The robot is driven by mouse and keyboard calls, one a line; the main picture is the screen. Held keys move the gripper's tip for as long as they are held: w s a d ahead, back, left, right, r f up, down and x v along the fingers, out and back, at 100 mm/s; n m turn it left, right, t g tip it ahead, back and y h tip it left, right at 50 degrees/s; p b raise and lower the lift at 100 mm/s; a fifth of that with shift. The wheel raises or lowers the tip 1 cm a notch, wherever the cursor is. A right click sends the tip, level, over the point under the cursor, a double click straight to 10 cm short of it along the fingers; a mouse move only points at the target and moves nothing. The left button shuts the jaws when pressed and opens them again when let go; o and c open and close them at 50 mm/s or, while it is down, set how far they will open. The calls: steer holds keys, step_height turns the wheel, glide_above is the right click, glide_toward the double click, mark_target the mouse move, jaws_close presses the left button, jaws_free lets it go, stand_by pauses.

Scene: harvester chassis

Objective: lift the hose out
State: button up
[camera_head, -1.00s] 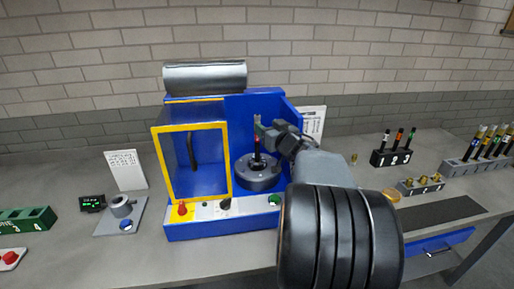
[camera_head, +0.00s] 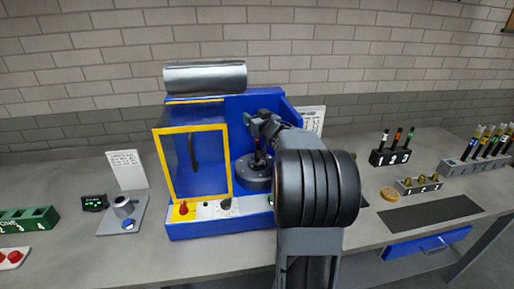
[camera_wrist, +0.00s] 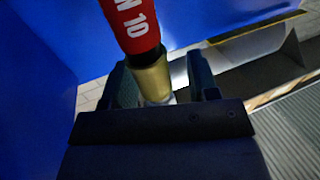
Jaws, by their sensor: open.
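The hose (camera_wrist: 132,22) has a red band with white lettering ending in "10" and a brass end fitting (camera_wrist: 152,80). In the head view the hose (camera_head: 257,158) stands in the round dark fixture (camera_head: 252,178) of the blue machine (camera_head: 240,228), partly hidden by my gripper (camera_head: 257,138). In the wrist view my gripper (camera_wrist: 163,82) is open, with one finger on each side of the brass fitting. I cannot tell whether either finger touches it. The hose's lower end is hidden in the head view.
A yellow-framed guard door (camera_head: 192,165) stands just left of the fixture. The machine's blue side wall is close behind and right. Hose rack (camera_head: 389,158), fittings block (camera_head: 418,186) and a brass ring (camera_head: 389,194) sit to the right. A dark mat (camera_head: 430,213) is clear.

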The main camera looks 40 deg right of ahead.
steer(key=shift+c, duration=0.2)
jaws_close()
stand_by(0.4)
